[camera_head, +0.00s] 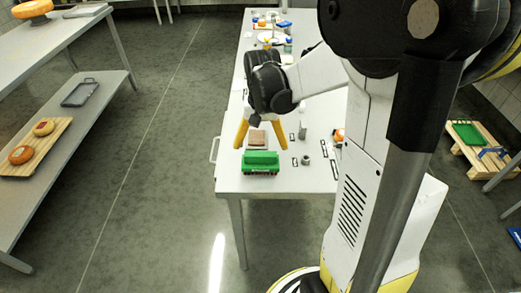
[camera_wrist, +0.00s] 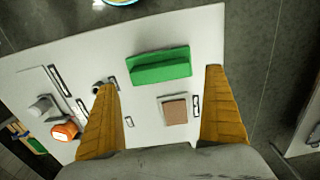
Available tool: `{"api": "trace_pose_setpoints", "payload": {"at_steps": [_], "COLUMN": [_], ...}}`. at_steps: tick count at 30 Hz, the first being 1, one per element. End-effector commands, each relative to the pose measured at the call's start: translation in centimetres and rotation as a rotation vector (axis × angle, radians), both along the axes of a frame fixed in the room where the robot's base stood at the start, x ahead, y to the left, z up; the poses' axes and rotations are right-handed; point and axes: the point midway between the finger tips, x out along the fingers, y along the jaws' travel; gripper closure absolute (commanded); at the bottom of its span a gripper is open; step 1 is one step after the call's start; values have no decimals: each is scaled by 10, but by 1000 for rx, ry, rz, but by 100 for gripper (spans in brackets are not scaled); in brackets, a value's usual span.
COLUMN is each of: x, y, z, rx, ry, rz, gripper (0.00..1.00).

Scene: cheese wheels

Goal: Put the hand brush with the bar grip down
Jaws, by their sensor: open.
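A green block-like object (camera_head: 261,162), which looks like the hand brush, rests on the white table (camera_head: 228,180) near its near end. In the wrist view this green brush (camera_wrist: 158,68) lies just ahead of the fingertips, apart from them. My gripper (camera_head: 261,147) is open and empty, its yellow fingers pointing down over the table. Both fingers also show in the wrist view (camera_wrist: 159,79). I cannot make out the bar grip clearly.
A brown-topped square item (camera_wrist: 175,110) lies between and below the fingers in the wrist view. Small grey metal parts (camera_head: 303,132) and an orange item (camera_head: 338,135) lie to the right. Bottles and plates stand at the far end. Shelves with cheese wheels (camera_head: 21,155) are at left.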

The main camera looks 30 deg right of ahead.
Motion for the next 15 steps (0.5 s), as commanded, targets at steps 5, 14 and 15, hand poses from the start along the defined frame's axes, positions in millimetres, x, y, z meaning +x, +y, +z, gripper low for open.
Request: {"api": "trace_pose_setpoints", "payload": {"at_steps": [5, 14, 15], "x": [-1, -5, -8], "y": [0, 6, 12], "z": [43, 74, 79], "rx": [0, -7, -12], "ry": [0, -19, -37], "rz": [0, 21, 40], "gripper": [0, 0, 0]}}
